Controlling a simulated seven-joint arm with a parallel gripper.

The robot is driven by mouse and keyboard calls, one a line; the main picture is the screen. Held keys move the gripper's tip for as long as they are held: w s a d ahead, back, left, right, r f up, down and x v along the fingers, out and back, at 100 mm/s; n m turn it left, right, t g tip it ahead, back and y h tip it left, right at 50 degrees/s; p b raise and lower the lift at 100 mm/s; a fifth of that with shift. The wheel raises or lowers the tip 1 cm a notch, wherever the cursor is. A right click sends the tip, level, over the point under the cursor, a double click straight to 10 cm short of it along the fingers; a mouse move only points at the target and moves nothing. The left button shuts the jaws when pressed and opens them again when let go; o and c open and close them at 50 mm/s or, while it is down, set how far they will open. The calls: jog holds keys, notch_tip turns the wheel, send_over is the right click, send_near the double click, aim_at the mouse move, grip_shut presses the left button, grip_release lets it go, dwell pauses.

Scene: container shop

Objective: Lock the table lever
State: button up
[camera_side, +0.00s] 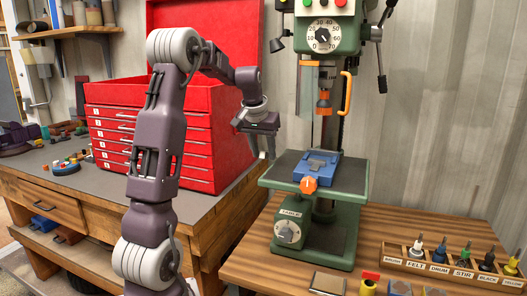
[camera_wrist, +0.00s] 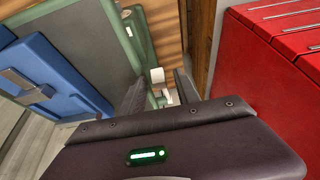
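The green drill press stands on the wooden bench, with a dark-topped table (camera_side: 274,177). On the front of its green base is a label reading TABLE (camera_side: 291,213). Below it is a round dial with a grey lever or pointer (camera_side: 288,233); its exact setting is too small to tell. My gripper (camera_side: 262,152) hangs in the air left of the table and above the dial, pointing down. In the wrist view my gripper (camera_wrist: 161,92) has its two dark fingers apart, with nothing held. Small pale parts (camera_wrist: 157,76) on green show between and beyond the fingers, well below.
A blue vise (camera_side: 320,168) with an orange knob (camera_side: 309,184) sits on the press table. A red tool chest (camera_side: 215,150) stands close on the left. A rack of labelled bottles (camera_side: 440,264) stands at the right. The bench front holds small loose items.

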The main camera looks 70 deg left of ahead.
grip_shut()
dwell(1.4)
